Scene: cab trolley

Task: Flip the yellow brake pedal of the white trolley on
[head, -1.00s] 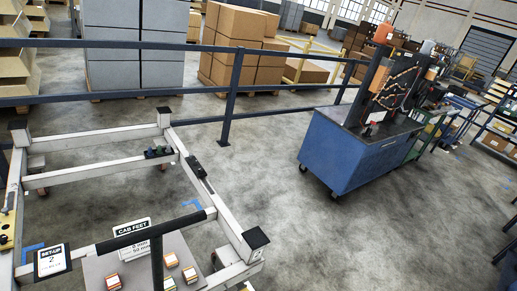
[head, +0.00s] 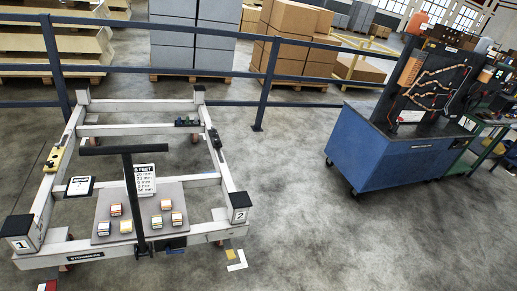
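The white trolley (head: 120,104) is a rectangular frame at the left, with black-capped corner posts and small orange wheels. Its near posts carry the numbers 1 and 2. A black T-shaped handle (head: 137,195) stands upright at its near beam. A small yellow piece (head: 229,253) shows low by the near right corner; it may be the brake pedal, but it is too small to tell its position. My gripper is not in view.
A grey plate (head: 182,232) with several small coloured blocks and a sign lies within the frame. A blue cabinet (head: 378,155) stands at the right. A dark railing (head: 261,103) runs behind. The floor (head: 315,235) between trolley and cabinet is clear.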

